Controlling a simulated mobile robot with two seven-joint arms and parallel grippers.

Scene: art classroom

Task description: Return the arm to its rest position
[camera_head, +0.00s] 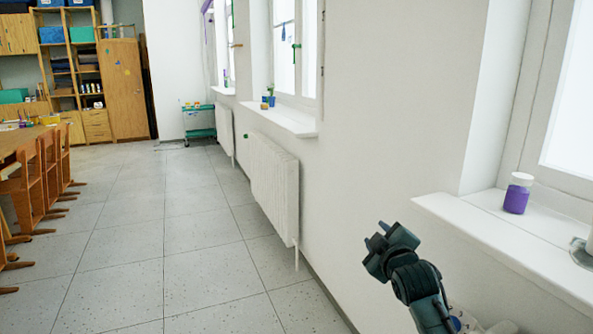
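My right gripper (376,236) is raised at the lower right of the head view, in front of the white wall below the near window. Its two small fingertips stand apart, and nothing shows between them. Its dark teal arm comes up from the bottom edge, bent to the left. My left gripper and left arm are not in view.
A purple jar with a white lid (516,194) stands on the near windowsill (480,232), right of my gripper. White radiators (273,185) line the wall. A wooden table with chairs (50,170) stands left. The tiled floor (165,240) between is clear.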

